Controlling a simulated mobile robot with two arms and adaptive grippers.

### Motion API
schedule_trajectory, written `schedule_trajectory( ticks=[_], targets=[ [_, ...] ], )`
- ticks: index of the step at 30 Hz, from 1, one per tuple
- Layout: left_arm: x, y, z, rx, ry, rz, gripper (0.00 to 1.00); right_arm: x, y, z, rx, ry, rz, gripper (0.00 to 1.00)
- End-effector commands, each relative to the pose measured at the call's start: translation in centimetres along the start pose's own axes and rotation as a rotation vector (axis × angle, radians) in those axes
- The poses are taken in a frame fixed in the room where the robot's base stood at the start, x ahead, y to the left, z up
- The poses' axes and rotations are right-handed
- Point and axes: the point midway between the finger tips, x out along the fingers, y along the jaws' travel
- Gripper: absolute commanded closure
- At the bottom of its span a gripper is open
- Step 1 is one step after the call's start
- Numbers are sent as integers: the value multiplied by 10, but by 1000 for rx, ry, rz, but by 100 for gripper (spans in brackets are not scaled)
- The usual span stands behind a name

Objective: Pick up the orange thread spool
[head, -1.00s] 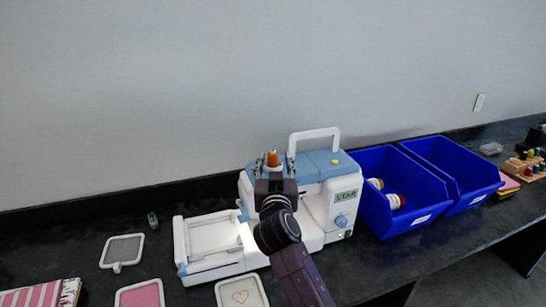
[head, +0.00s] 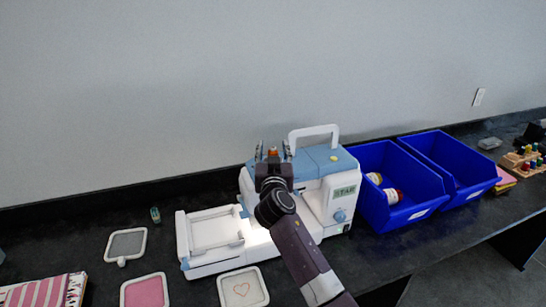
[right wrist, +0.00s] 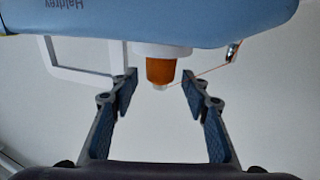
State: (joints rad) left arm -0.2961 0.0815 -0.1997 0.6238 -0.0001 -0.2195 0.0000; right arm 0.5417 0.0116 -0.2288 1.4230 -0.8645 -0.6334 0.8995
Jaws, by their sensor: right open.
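The orange thread spool (head: 273,152) stands on top of the white and blue sewing machine (head: 325,159). My right gripper (head: 273,151) is at the spool, over the machine's top, and its arm hides part of the machine. In the right wrist view the spool (right wrist: 160,70) appears between the two open fingers of my right gripper (right wrist: 158,88), with a visible gap on each side. A thread runs from the spool to a small metal guide (right wrist: 232,50). My left gripper is not in view.
The machine's white carry handle (head: 314,131) rises just right of the gripper. Two blue bins (head: 400,222) stand to the right, one holding spools. Embroidery frames (head: 125,245) lie at the left. A green spool (head: 155,215) stands behind them.

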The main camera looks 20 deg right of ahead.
Motion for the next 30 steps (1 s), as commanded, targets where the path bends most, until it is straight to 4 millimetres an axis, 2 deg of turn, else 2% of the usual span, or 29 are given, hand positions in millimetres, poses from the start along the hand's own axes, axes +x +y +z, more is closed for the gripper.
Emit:
schedule_trajectory(
  ticks=[2, 12, 23, 27, 30],
  targets=[
    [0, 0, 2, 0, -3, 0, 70, 0, 0, 0, 0, 0, 0, 60],
    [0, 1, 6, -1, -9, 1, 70, 0, 0, 0, 0, 0, 0, 97],
    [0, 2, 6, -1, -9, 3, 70, 0, 0, -4, 1, 2, 1, 98],
    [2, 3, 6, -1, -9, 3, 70, 0, 0, -16, 3, 3, 1, 98],
    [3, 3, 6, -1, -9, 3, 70, 0, 0, -33, 3, 6, -1, 98]
  ],
)
